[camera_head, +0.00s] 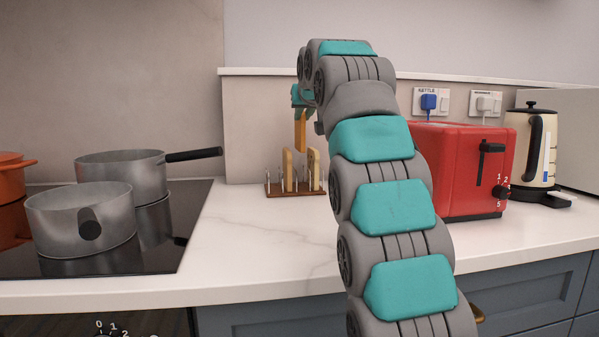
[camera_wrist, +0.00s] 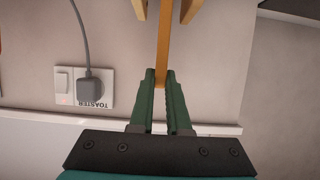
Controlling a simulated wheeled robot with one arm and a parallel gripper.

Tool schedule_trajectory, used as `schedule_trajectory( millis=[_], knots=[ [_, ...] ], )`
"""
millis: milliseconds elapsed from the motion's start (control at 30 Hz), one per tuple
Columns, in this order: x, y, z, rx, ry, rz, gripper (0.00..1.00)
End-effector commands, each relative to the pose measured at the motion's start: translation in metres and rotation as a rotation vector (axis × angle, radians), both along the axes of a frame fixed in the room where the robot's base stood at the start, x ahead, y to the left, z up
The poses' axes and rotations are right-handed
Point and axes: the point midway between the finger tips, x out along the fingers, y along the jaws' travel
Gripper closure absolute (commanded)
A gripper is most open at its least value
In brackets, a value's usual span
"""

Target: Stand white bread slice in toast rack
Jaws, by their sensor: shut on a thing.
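My gripper (camera_wrist: 161,75) is shut on a bread slice (camera_wrist: 163,40), seen edge-on as a thin tan strip. In the head view the held slice (camera_head: 300,132) hangs upright above the toast rack (camera_head: 295,193), over the gap between two slices standing in it. The left standing slice (camera_head: 287,168) and right standing slice (camera_head: 313,168) are pale tan. Their ends also show at the top of the wrist view, one each side of the held slice. My gripper's fingers are small and partly hidden in the head view.
A red toaster (camera_head: 468,170) and a cream kettle (camera_head: 537,148) stand right of the rack. Two grey pans (camera_head: 80,215) sit on the black hob (camera_head: 110,262) at left. The counter (camera_head: 265,245) in front of the rack is clear. The wall is close behind.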

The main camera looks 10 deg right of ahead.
Motion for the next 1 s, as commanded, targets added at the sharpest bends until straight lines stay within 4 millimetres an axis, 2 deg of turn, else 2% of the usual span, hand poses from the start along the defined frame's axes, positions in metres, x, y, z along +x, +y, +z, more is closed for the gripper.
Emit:
schedule_trajectory(
  millis=[33,300,533,800,1000],
  knots=[
    [0.0,0.0,-0.012,0.0,0.0,0.0,1.0],
    [0.0,0.0,-0.054,0.0,0.0,-0.001,1.0],
    [0.0,0.0,-0.066,0.0,0.0,-0.001,1.0],
    [0.0,0.0,-0.097,0.001,0.0,-0.001,1.0],
    [0.0,0.0,-0.094,0.001,0.0,0.0,1.0]
  ],
)
